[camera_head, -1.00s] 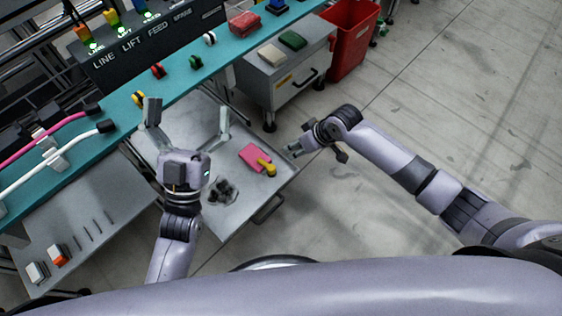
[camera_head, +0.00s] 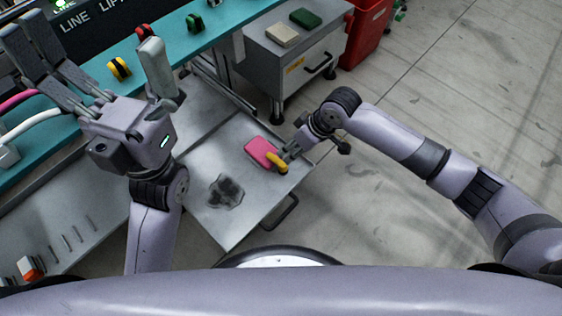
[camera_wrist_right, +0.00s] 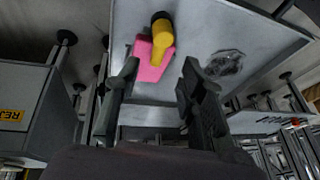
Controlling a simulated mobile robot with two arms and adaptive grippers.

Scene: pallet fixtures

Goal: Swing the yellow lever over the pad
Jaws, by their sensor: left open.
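The pink pad (camera_head: 259,150) lies on the grey tray-like table (camera_head: 222,150), near its right edge. The yellow lever (camera_head: 277,162) sits at the pad's lower right corner in the head view. In the right wrist view, the lever (camera_wrist_right: 162,36) has a dark pivot end and its tip overlaps the pink pad (camera_wrist_right: 146,65). My right gripper (camera_head: 287,152) is close beside the lever. In the right wrist view its fingers (camera_wrist_right: 158,72) are apart, with pad and lever tip showing beyond the gap. My left gripper (camera_head: 92,55) is open and empty, raised at the upper left.
A teal bench edge (camera_head: 176,48) with coloured clips runs along the upper left. A grey cabinet (camera_head: 290,65) and a red bin (camera_head: 368,30) stand behind. The floor at right is clear.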

